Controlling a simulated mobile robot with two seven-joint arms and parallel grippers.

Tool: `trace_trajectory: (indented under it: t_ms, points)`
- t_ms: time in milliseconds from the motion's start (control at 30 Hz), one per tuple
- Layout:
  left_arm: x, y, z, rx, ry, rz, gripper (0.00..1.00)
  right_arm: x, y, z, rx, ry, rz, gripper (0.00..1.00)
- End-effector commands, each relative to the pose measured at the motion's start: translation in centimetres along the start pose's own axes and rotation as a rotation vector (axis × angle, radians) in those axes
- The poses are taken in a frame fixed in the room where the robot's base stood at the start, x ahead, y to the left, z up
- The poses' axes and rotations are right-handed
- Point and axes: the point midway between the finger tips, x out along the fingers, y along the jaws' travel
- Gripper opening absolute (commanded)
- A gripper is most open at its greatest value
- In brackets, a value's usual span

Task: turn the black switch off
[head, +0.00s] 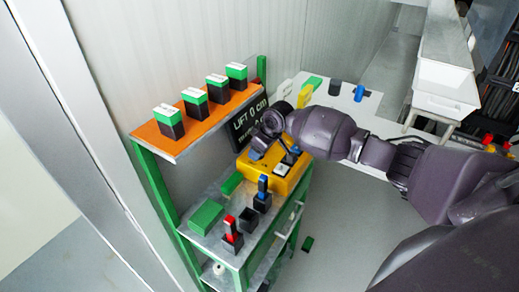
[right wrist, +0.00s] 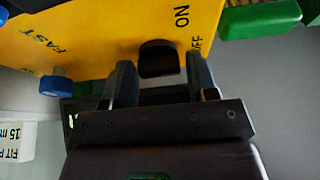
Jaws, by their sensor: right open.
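The yellow control box (head: 271,176) sits on the green-framed cart, below the dark display. In the right wrist view its yellow face (right wrist: 95,30) carries the words ON, OFF and FAST. The black switch (right wrist: 158,58) stands beside the ON and OFF labels; I cannot tell which way it is set. My right gripper (right wrist: 160,82) is open, its two fingers on either side of the switch; contact is not clear. In the head view the right gripper (head: 258,150) is over the box and hides the switch. My left gripper is not in view.
A blue knob (right wrist: 55,86) is near FAST. A green block (right wrist: 258,20) lies beside the box. Red (head: 231,232) and blue (head: 262,192) handled parts stand on the cart. Several green-topped boxes line the orange shelf (head: 152,131). A white table (head: 350,106) is behind.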

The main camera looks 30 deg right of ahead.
Motion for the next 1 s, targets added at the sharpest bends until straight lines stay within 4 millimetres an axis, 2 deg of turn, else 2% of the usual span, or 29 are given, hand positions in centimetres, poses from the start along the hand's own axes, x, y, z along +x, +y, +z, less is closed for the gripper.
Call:
trace_trajectory:
  t_ms: [167, 500, 700, 1000]
  points:
    - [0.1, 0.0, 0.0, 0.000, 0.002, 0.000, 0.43, -1.1, 0.1, -0.1, 0.000, 0.003, 0.002, 0.53]
    - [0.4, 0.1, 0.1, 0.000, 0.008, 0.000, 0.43, -7.0, 0.1, 0.1, -0.001, 0.001, 0.002, 0.53]
    - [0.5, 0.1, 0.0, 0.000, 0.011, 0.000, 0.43, -9.7, 0.0, 0.1, 0.000, 0.001, 0.001, 0.53]
    - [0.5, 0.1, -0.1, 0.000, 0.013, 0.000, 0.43, -10.8, 0.0, 0.1, 0.001, -0.001, 0.000, 0.53]
